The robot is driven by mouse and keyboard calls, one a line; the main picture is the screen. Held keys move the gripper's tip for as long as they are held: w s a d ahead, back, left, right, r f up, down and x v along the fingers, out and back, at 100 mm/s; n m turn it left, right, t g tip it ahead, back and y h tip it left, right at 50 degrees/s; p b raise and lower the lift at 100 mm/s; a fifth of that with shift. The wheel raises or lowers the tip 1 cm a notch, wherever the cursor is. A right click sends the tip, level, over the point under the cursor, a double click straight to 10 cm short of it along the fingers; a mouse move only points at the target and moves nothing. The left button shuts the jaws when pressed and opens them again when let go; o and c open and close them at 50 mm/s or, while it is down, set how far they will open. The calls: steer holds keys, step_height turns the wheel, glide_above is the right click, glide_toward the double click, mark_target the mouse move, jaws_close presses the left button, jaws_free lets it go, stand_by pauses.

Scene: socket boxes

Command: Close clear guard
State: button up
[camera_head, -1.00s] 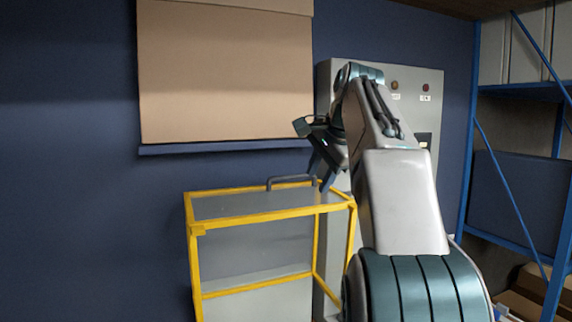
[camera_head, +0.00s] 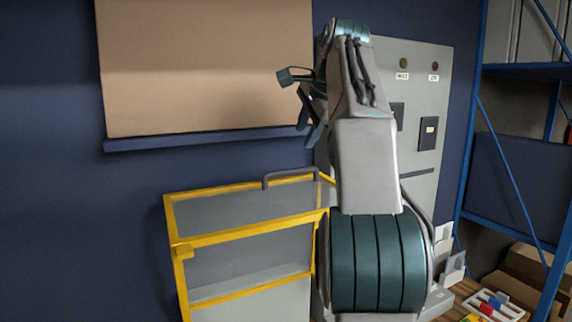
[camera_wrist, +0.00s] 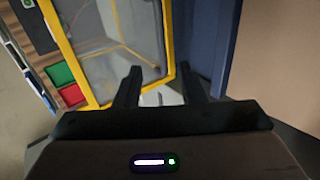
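The clear guard (camera_head: 255,207) is a box-like frame of yellow bars with see-through panels, at the lower middle of the head view. A grey handle (camera_head: 290,175) stands on its top. It swings out left of the grey cabinet, and my arm hides its right end. My gripper (camera_head: 310,122) is above the handle's right end, apart from it, with nothing held. In the wrist view, the two dark fingers of my gripper (camera_wrist: 160,78) are spread, with the guard's yellow frame (camera_wrist: 72,52) and clear panel beyond and to the left.
The grey cabinet (camera_head: 424,75) with labelled buttons stands behind my arm. A beige board (camera_head: 205,65) with a blue ledge is on the wall. A blue shelf rack (camera_head: 520,185) is at right. Coloured parts lie in a white tray (camera_head: 492,304) at lower right.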

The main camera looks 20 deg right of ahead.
mark_target(286, 172)
steer(key=x, duration=0.8)
steer(key=a+x, duration=0.1)
steer(key=x, duration=0.3)
steer(key=shift+w+f+b, duration=0.25)
steer(key=shift+w+b, duration=0.05)
steer(key=shift+b, duration=0.1)
steer(key=shift+c, duration=0.4)
jaws_close()
steer(key=shift+d, duration=0.1)
steer(key=shift+f, duration=0.1)
